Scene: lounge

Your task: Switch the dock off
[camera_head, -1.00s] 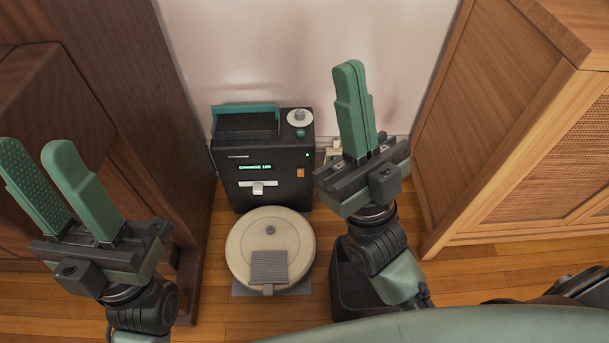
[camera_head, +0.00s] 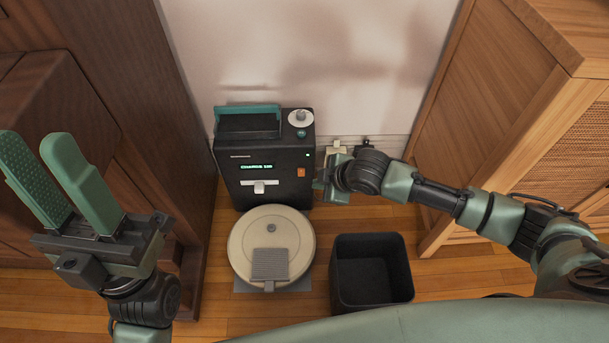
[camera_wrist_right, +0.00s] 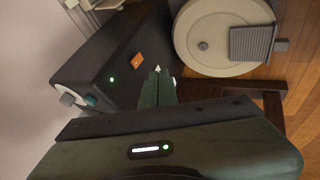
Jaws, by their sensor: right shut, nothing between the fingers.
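The dock (camera_head: 270,155) is a black box against the wall with a green display, a white lever (camera_head: 259,188) and an orange switch (camera_head: 301,172) on its front. A green light (camera_head: 307,156) glows above the switch. My right gripper (camera_head: 322,184) is beside the dock's right edge, its fingers mostly hidden in the head view. In the right wrist view its shut, empty fingers (camera_wrist_right: 157,78) point toward the dock front near the orange switch (camera_wrist_right: 137,61); I cannot tell whether they touch it. My left gripper (camera_head: 35,145) is open and empty at the left.
A round cream robot vacuum (camera_head: 254,248) sits on a grey mat before the dock. A black open bin (camera_head: 371,270) stands to its right. A wall socket (camera_head: 338,148) is behind my right gripper. Wooden cabinets (camera_head: 490,110) flank both sides.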

